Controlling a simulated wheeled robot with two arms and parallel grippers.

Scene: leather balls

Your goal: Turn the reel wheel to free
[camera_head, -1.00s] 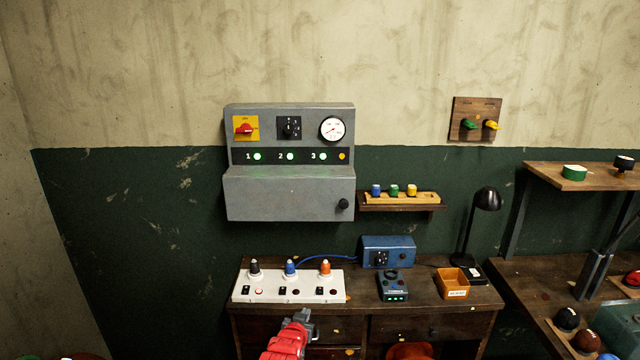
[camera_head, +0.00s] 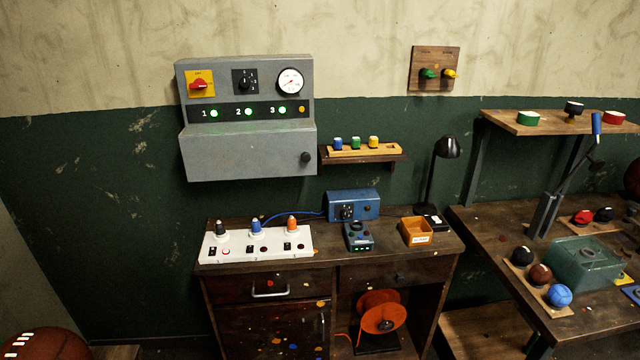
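An orange cable reel (camera_head: 382,313) stands upright on a dark base in the open lower right compartment of the wooden desk (camera_head: 296,262). It has a dark hub at its middle, and an orange cable runs from its left side. Its "free" setting cannot be read from this view. Neither of my grippers is in the view, so nothing of mine is seen touching the reel.
The desk top holds a white power strip (camera_head: 290,247), a blue box (camera_head: 358,205), a small dark device and an orange tray (camera_head: 417,231). A grey control panel (camera_head: 240,152) hangs above. A bench (camera_head: 487,225) with several balls stands at right.

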